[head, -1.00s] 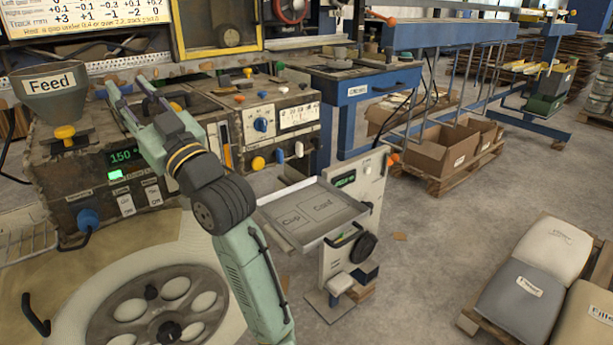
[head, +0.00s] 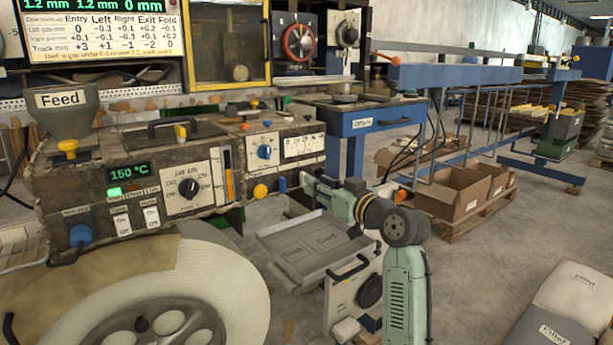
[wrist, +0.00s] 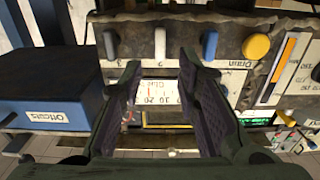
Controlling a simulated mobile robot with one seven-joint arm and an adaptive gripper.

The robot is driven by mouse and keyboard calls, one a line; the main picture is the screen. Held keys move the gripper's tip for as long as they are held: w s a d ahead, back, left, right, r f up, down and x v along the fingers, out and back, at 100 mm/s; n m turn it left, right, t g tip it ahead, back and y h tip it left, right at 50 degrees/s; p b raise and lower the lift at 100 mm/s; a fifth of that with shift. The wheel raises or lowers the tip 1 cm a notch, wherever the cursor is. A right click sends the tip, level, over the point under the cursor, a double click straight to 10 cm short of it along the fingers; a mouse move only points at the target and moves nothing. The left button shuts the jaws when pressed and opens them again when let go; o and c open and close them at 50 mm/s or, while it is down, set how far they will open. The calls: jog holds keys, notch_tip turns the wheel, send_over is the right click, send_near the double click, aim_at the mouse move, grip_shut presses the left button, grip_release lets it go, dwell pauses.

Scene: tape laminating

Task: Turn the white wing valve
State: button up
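The white wing valve (wrist: 160,46) hangs from the machine's edge in the wrist view, straight ahead between the lines of my two fingers. My gripper (wrist: 161,70) is open and empty, with its dark fingers spread and a visible gap short of the valve. A blue wing valve (wrist: 210,44) and a yellow knob (wrist: 256,46) sit to its right, and a grey wing valve (wrist: 110,45) to its left. In the head view my gripper (head: 308,186) is at the machine's right end, beside the blue valve (head: 282,184) and yellow knob (head: 260,191). The white valve is hidden there.
A grey tray (head: 275,236) lies just below my gripper. A blue table labelled offcuts (head: 362,123) stands behind, also close on the left in the wrist view (wrist: 50,112). The machine's front panel (head: 190,190) is left of my arm. Cardboard boxes (head: 450,195) stand at right.

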aim_at(302, 179)
jog(key=x, duration=0.5)
jog(key=shift+w+a+p, duration=0.25)
jog(key=shift+w+p, duration=0.05)
jog(key=shift+p, duration=0.1)
jog(key=shift+c, duration=0.4)
grip_shut()
